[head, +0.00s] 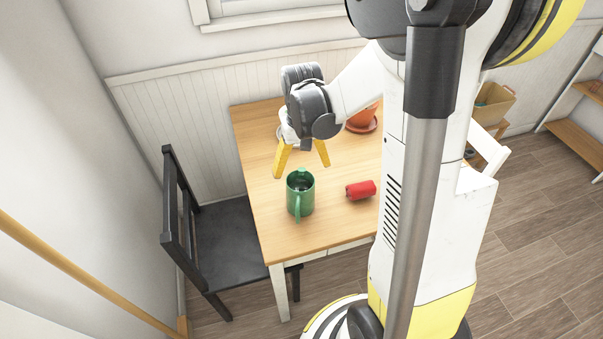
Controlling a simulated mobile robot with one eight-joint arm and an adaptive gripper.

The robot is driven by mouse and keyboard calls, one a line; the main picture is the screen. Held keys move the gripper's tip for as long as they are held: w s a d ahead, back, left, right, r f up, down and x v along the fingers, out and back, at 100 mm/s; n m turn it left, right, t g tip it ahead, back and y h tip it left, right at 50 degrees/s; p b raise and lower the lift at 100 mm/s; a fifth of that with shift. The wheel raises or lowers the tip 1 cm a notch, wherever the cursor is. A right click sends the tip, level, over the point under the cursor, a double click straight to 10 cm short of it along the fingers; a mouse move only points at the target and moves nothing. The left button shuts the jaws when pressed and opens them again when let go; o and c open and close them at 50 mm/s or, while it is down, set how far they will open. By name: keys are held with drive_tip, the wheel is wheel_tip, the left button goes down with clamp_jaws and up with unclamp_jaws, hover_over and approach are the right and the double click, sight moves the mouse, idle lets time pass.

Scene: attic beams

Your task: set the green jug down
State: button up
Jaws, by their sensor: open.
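The green jug (306,195) stands upright on the wooden table (262,150), close to its front left part. Its handle points toward the front edge. My gripper (301,172) has its two yellow fingers spread open and pointing down. It appears above and behind the jug, with nothing seen between the fingers. Whether the fingertips touch the jug's rim cannot be told from this view.
A red can-like object (361,189) lies on its side right of the jug. A black chair (225,240) is at the table's left. Bare tabletop shows left of the jug.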

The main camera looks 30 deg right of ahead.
drive_tip(key=s+a+r+n+t, duration=0.3)
drive_tip(key=s+a+r+t, duration=0.4)
drive_tip(key=s+a+r, duration=0.3)
wheel_tip(320, 180, up, 4)
drive_tip(key=a, duration=0.2)
drive_tip(key=shift+s+a+r, duration=0.15)
drive_tip(key=shift+a, duration=0.2)
